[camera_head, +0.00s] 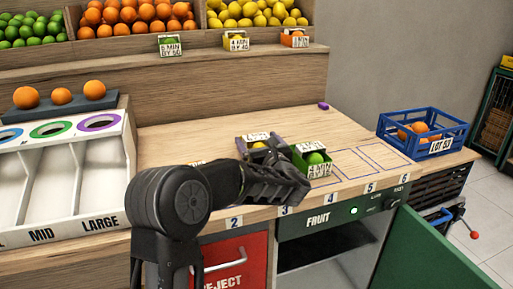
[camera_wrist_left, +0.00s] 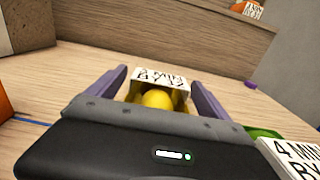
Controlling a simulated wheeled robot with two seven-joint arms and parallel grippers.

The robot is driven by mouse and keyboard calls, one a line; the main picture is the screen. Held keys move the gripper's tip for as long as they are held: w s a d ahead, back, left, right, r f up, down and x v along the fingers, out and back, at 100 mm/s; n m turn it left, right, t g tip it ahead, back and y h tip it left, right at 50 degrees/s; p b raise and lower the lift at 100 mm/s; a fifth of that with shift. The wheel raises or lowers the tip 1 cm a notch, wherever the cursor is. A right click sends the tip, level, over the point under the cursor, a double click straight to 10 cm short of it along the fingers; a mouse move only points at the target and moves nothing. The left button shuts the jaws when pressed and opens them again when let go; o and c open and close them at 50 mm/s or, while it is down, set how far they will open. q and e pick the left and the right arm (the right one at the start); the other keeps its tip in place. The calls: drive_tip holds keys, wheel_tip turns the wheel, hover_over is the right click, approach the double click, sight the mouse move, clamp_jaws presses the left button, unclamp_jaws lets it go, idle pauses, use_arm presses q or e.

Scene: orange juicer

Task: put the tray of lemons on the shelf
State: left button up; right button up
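The small tray of lemons (camera_head: 259,145) stands on the wooden counter, partly hidden by my left gripper. In the left wrist view its yellow fruit (camera_wrist_left: 156,99) sits below a white sign (camera_wrist_left: 161,77). My left gripper (camera_wrist_left: 157,78) has its two purple fingers on either side of this tray, spread about its width. A thin gap shows at the left finger; contact at the right finger is unclear. In the head view my left gripper (camera_head: 258,146) reaches over the counter. The wooden shelf (camera_head: 200,50) is at the back, below the fruit bins. My right gripper is out of view.
A green tray (camera_head: 312,160) of limes stands close to the right of the lemon tray. Small signed trays in green (camera_head: 171,46), yellow (camera_head: 236,41) and orange (camera_head: 294,39) line the shelf. A blue crate (camera_head: 423,128) stands at right; marked counter slots (camera_head: 368,160) are clear.

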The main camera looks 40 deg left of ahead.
sight(257, 138)
use_arm(q)
drive_tip(key=c, duration=1.6)
wheel_tip(257, 138, up, 10)
drive_tip(key=shift+r+p, duration=0.1)
drive_tip(key=shift+p, duration=0.35)
